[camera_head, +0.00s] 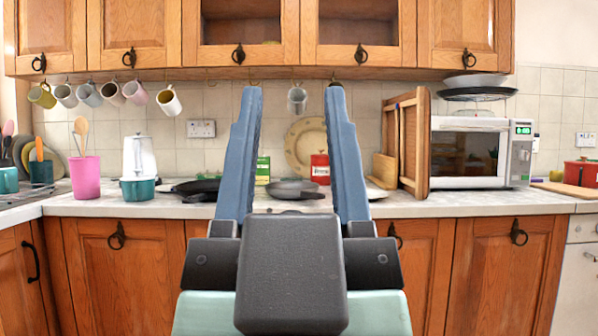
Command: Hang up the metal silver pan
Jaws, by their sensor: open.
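A silver-grey metal pan (293,188) lies on the countertop, seen between the fingers of my gripper (294,90). My gripper is open and empty, its two blue fingers pointing away from me towards the counter and wall. The pan appears beyond and below the fingertips, apart from them. Its handle cannot be made out clearly. Parts of the hook row behind the fingers are hidden.
A black pan (197,187) lies left of the silver pan. A red tin (320,168) and a plate (303,140) stand behind it. A wooden rack (412,145) and a microwave (470,152) stand right; a pink utensil cup (85,177) stands left.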

